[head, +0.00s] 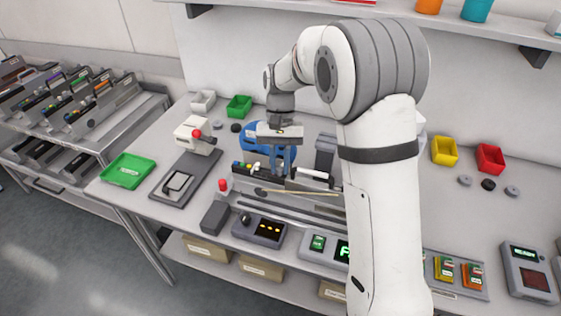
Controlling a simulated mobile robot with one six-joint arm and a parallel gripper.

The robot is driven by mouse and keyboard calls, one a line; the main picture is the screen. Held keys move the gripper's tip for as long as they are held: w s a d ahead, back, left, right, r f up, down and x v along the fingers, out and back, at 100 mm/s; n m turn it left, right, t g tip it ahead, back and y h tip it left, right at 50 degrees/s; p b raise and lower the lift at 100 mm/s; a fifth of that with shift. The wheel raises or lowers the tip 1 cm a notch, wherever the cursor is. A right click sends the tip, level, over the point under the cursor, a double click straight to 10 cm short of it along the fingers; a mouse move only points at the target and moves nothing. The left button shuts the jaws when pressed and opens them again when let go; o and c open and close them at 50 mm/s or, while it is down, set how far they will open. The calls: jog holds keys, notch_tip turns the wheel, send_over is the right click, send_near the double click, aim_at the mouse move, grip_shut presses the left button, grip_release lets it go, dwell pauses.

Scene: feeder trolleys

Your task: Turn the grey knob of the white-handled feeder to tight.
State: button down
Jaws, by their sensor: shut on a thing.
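The feeder (268,180) lies across the middle of the bench, with its white handle (314,173) at its right end and a blue reel (255,137) behind it. My gripper (279,173) points down onto the top of this feeder, left of the white handle. Its fingers are shut on the feeder's grey knob, which they mostly hide. The knob's turn position cannot be read from here.
A red-topped post (223,186) stands just left of the feeder. A control box with orange lights (260,230) sits in front. A green tray (128,171) lies at the left. My arm covers the bench to the right of the feeder. A trolley (75,130) holds other feeders.

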jog(key=shift+m, duration=0.4)
jog(key=c, duration=1.3)
grip_release()
jog(key=p+v, duration=0.6)
jog(key=v, duration=0.2)
jog(key=shift+d, duration=0.15)
